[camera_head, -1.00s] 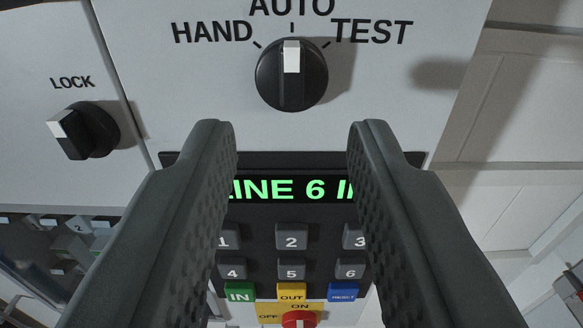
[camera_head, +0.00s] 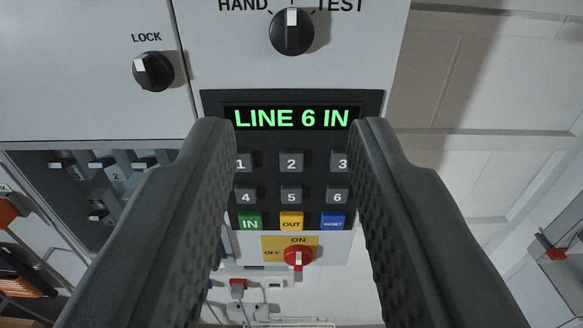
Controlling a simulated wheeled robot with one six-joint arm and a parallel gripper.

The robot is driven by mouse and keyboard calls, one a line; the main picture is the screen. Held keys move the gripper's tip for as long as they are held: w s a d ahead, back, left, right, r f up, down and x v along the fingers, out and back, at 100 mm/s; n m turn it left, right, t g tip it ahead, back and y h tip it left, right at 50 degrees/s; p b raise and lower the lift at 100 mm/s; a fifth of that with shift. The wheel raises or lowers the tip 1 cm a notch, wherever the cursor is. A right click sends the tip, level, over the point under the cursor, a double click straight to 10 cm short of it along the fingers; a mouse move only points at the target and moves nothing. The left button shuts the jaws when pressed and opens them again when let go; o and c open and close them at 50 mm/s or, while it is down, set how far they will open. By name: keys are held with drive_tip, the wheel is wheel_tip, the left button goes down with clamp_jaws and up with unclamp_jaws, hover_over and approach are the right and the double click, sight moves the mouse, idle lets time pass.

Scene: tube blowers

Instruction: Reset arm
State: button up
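My gripper (camera_head: 290,135) is open and empty. Its two dark grey fingers frame the control panel, with a wide gap between them. Behind that gap a display (camera_head: 291,118) reads "LINE 6 IN" in green. Below it is a keypad (camera_head: 291,178) with number keys and green IN, yellow OUT and blue RESET keys. The black mode knob (camera_head: 292,34) above has its white mark pointing straight up, between HAND and TEST. The fingers appear apart from the knob and the keys.
A LOCK knob (camera_head: 153,72) is on the panel at left. A red switch (camera_head: 298,256) on a yellow ON/OFF plate is below the keypad. A recess with several small levers (camera_head: 101,163) is at left. A pale panelled wall (camera_head: 480,120) is at right.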

drive_tip(key=s+f, duration=0.6)
drive_tip(key=f, duration=0.7)
drive_tip(key=s+f, duration=0.7)
drive_tip(key=f, duration=0.6)
drive_tip(key=s+f, duration=0.7)
drive_tip(key=f, duration=0.6)
drive_tip(key=shift+a+g, duration=0.25)
drive_tip(key=shift+g, duration=0.05)
